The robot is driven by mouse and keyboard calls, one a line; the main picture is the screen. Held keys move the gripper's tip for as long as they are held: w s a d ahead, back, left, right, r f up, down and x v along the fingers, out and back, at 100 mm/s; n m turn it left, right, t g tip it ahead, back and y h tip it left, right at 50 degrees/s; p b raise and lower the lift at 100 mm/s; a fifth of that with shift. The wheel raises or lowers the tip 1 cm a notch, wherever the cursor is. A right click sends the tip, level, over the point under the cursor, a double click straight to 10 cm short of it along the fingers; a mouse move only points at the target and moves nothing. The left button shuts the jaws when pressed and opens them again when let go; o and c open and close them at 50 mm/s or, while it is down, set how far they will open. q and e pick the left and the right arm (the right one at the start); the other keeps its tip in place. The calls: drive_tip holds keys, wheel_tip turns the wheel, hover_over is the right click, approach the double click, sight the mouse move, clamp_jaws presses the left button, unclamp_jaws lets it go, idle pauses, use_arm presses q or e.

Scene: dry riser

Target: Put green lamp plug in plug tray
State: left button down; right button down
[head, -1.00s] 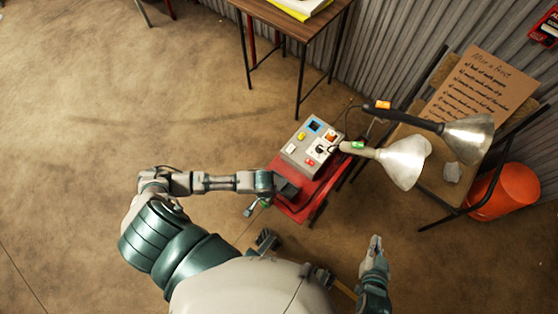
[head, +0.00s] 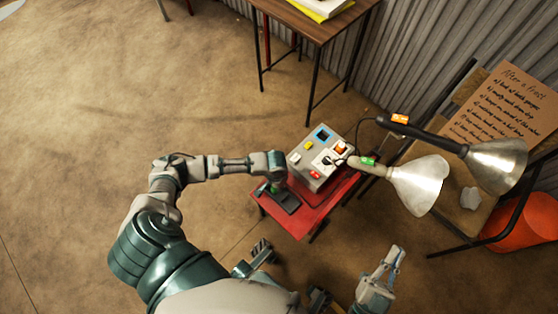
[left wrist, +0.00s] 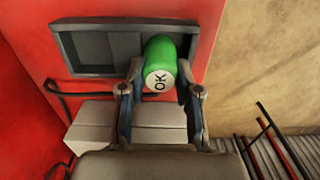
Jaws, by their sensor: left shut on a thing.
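My right gripper (head: 390,264) is open and empty, away from the bench.
A grey socket box (head: 319,158) with coloured parts stands on the red bench (head: 305,222) behind the tray. A sign board (head: 505,108) stands behind.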

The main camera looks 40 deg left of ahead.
use_arm(q)
drive_tip(key=shift+a+f, duration=0.1)
drive_tip(key=shift+a, duration=0.35)
drive_tip(key=c, duration=0.9)
unclamp_jaws()
drive_tip(key=shift+a, duration=0.1)
drive_tip(key=shift+o, duration=0.5)
drive_tip(key=shift+d, duration=0.45)
drive_tip(key=shift+r, duration=0.35)
drive_tip(key=shift+r+p, duration=0.4)
drive_tip(key=r, duration=0.1)
drive_tip(key=r+p, duration=0.2)
drive_tip(key=r, duration=0.1)
drive_tip(key=shift+w+a, duration=0.15)
drive_tip(key=shift+a, duration=0.2)
wheel_tip(320, 180, up, 6)
drive_tip(key=p, duration=0.2)
drive_tip(key=shift+r+p, duration=0.25)
drive_tip(key=shift+p, duration=0.1)
use_arm(e)
wheel_tip(320, 180, down, 12)
drive_tip(key=g+h, duration=0.2)
drive_tip(key=g, duration=0.8)
drive_tip(key=shift+s+d+n, duration=0.3)
drive_tip(key=shift+s+n, duration=0.05)
drive_tip(key=shift+n, duration=0.05)
use_arm(q)
drive_tip(key=shift+d, duration=0.2)
use_arm(e)
drive_tip(key=shift+d, duration=0.15)
